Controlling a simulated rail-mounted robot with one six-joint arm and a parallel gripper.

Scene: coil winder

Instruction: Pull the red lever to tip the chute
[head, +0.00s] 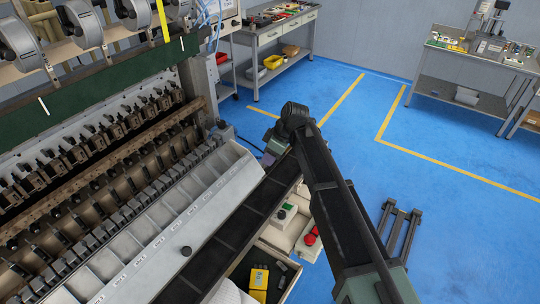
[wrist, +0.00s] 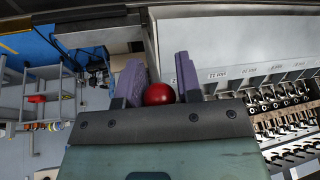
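The red ball knob of the lever (wrist: 158,94) shows in the wrist view between the two purple fingers of my gripper (wrist: 160,75). The fingers stand close on both sides of the knob and appear to touch it. The lever's shaft is hidden. In the head view my gripper lies behind my arm near the right end of the machine, and the knob cannot be seen there. A long sloped grey trough with labelled compartments (head: 165,232), possibly the chute, runs along the machine's front. Its labelled edge also shows in the wrist view (wrist: 235,75).
A yellow device (head: 259,279) lies nearby. Workbenches (head: 280,32) stand at the back. The blue floor (head: 450,185) at the right is mostly open.

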